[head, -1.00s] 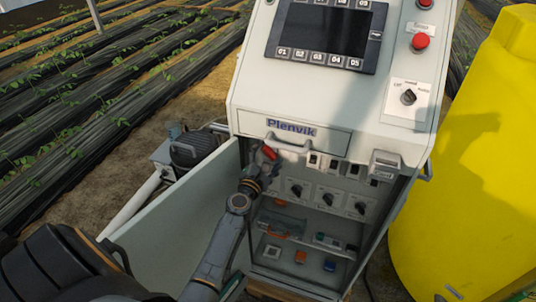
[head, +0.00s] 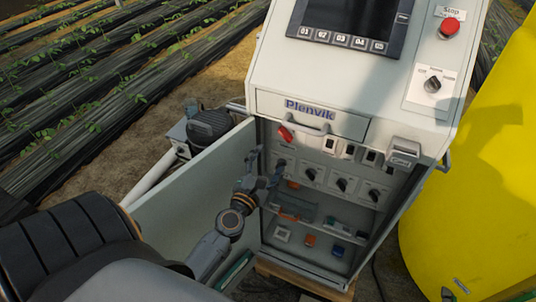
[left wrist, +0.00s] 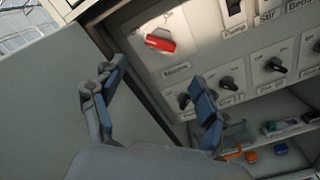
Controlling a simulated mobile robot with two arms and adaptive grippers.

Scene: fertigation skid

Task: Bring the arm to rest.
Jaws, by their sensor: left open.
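My left gripper (head: 262,168) is in front of the open cabinet, near the left edge of its opening. In the left wrist view my left gripper (left wrist: 155,95) has its fingers spread, with nothing between them. A red switch handle (head: 285,133) sits at the upper left of the cabinet's inner panel, above the gripper and apart from it. The red handle (left wrist: 160,43) also shows above the fingers in the left wrist view, tilted on its pale plate. My right gripper does not show.
The open cabinet door (head: 190,195) stands left of my arm. Black rotary knobs (head: 342,184) line the panel, above a shelf with small coloured parts (head: 310,240). A yellow tank (head: 455,190) stands at the right. A motor (head: 208,125) sits behind the door.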

